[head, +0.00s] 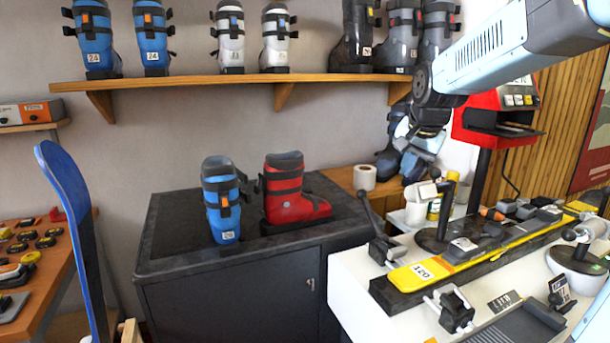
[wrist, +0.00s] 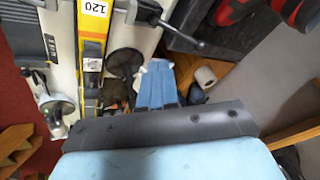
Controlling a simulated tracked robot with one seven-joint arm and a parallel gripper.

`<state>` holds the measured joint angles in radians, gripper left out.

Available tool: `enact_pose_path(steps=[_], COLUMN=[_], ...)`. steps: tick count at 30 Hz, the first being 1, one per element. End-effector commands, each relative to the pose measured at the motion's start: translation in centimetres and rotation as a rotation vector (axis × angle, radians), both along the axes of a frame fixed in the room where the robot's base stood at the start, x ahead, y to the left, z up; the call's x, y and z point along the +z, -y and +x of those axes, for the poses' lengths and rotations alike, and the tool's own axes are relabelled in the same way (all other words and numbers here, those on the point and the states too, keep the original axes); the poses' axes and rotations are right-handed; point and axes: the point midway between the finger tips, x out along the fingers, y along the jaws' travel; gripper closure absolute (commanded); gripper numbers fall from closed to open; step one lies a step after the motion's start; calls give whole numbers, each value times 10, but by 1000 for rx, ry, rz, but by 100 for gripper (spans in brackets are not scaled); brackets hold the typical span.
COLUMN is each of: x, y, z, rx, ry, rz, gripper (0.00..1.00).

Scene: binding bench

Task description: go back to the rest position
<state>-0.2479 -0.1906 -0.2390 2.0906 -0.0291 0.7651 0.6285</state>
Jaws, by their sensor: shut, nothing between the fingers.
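My gripper (head: 420,150) hangs at the end of my arm, beside the red machine on the right of the head view. Its fingers are small and partly lost against the dark boots behind, and I see nothing held in them. It is above and behind the white bench (head: 345,270).
A yellow ski (head: 420,270) lies along the white bench near clamps. A red machine (head: 490,115) stands close by. A blue boot (head: 222,195) and a red boot (head: 290,200) stand on the dark cabinet (head: 180,262). A paper roll (head: 365,177) and a boot shelf (head: 230,80) are behind.

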Motion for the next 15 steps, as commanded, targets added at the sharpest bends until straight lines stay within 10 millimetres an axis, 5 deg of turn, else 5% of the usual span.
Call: enact_pose_path(steps=[15], x=[-5], y=[-2], z=[-170], rx=[358], ry=[30], rz=[-175], gripper=[100])
